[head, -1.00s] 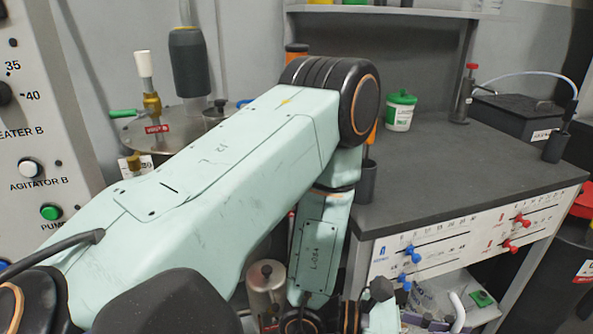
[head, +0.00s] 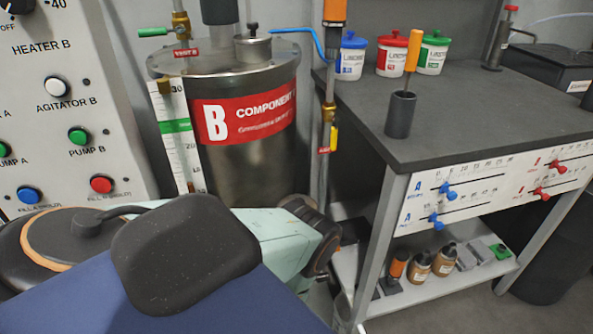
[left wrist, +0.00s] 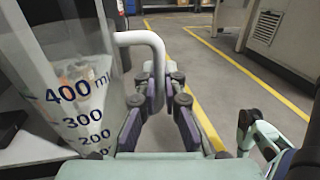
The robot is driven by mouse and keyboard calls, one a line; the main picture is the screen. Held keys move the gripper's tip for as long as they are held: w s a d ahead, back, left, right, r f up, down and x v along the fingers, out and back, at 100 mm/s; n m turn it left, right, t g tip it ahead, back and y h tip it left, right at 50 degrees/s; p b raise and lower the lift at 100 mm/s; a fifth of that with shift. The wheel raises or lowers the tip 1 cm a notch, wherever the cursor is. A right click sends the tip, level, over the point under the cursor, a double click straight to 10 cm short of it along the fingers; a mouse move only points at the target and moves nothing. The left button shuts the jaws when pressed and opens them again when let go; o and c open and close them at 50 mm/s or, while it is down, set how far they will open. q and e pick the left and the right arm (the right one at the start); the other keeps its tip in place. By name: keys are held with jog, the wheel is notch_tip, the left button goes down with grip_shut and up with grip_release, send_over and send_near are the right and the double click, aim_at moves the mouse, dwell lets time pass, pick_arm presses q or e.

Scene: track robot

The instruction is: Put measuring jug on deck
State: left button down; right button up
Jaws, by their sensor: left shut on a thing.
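In the left wrist view, the clear measuring jug (left wrist: 70,90) fills the left side, with blue volume marks on its wall and a white handle (left wrist: 150,38). My left gripper (left wrist: 160,82) is shut on that handle. The jug and the left gripper do not show in the head view, where only part of my left arm (head: 275,250) is visible, low at the left. My right gripper is not clearly seen. I cannot tell which surface is the deck.
In the head view, a dark workbench (head: 480,115) carries lidded tubs, an orange-handled tool in a holder (head: 400,115) and sliders on its front. Bottles stand on its lower shelf (head: 440,290). A steel tank (head: 250,160) and a control panel (head: 60,110) are at left.

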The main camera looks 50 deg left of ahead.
pick_arm(q)
jog(key=w+a+f+n+t+y+b, duration=0.1)
jog(key=a+f+n+t+y+b, duration=0.15)
jog(key=a+f, duration=0.45)
jog(key=w+a+f+n+t+y+b, duration=0.15)
jog(key=a+f+y, duration=0.3)
jog(key=a, duration=0.55)
jog(key=shift+g+h, duration=0.4)
notch_tip(320, 180, down, 10)
jog(key=b, duration=0.7)
jog(key=shift+w, duration=0.1)
jog(key=c, duration=1.5)
grip_release()
jog(key=shift+f, duration=0.1)
jog(key=shift+o, duration=0.2)
